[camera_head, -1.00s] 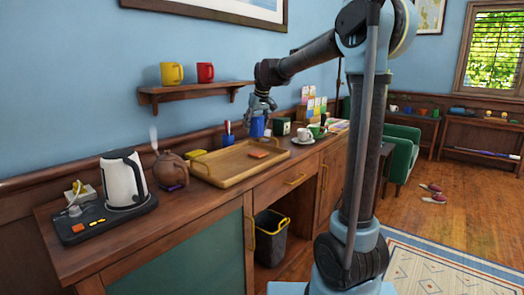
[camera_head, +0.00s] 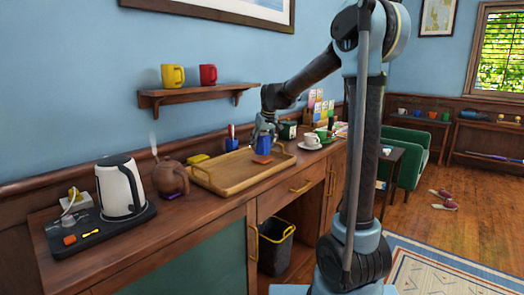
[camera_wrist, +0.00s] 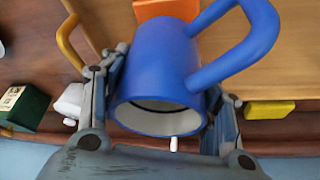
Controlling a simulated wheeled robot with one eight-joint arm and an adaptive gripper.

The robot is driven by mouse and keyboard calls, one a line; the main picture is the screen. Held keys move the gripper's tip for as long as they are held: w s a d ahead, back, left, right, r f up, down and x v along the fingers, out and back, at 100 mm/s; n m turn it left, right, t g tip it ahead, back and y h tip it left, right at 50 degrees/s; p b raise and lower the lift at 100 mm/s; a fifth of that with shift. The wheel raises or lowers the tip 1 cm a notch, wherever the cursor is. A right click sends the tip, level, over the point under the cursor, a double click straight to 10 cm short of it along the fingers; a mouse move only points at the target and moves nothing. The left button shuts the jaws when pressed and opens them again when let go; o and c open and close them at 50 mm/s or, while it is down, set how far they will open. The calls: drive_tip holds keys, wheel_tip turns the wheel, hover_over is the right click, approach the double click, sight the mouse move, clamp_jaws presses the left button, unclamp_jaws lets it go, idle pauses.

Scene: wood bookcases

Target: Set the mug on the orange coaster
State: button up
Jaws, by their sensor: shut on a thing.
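The blue mug (camera_head: 263,146) is held in my gripper (camera_head: 264,130) over the wooden tray (camera_head: 226,177). The orange coaster (camera_head: 263,160) lies on the tray, just below the mug in the head view. In the wrist view, my gripper's fingers (camera_wrist: 165,100) press on both sides of the mug (camera_wrist: 158,75), with its open rim facing the camera and its handle to the upper right. The coaster (camera_wrist: 166,9) shows partly past the mug's far end. I cannot tell whether the mug touches anything below.
A white cup on a saucer (camera_head: 311,140) and a dark green box (camera_head: 288,130) stand right of the tray. A yellow block (camera_wrist: 270,110) lies by the tray. A shelf (camera_head: 190,94) with two mugs hangs above.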

drive_tip(key=shift+f, duration=1.2)
drive_tip(key=o, duration=1.2)
drive_tip(key=shift+s, duration=0.1)
drive_tip(key=shift+o, duration=0.2)
drive_tip(key=v, duration=1.2)
drive_tip(key=s+d+f+m, duration=0.1)
drive_tip(key=s+d+f, duration=0.1)
drive_tip(key=s+d, duration=0.35)
drive_tip(key=s+d+f+m+h, duration=0.1)
drive_tip(key=s+d+f, duration=0.25)
drive_tip(key=s, duration=0.25)
drive_tip(key=s+d+f+m, duration=0.1)
drive_tip(key=s+d+f, duration=0.1)
drive_tip(key=s+d, duration=0.35)
drive_tip(key=s+d+f+m, duration=0.1)
drive_tip(key=s+d+f, duration=0.1)
drive_tip(key=s+f, duration=0.3)
drive_tip(key=s+d+f+m+g, duration=0.1)
drive_tip(key=s+d+f, duration=0.2)
drive_tip(key=s+f, duration=0.3)
drive_tip(key=s+d+f+h, duration=0.1)
drive_tip(key=s+d+f, duration=0.2)
drive_tip(key=s, duration=0.6)
wheel_tip(320, 180, down, 3)
drive_tip(key=shift+s+r+m+g, duration=0.1)
drive_tip(key=shift+s+m+g, duration=0.2)
drive_tip(key=shift+m+g, duration=0.1)
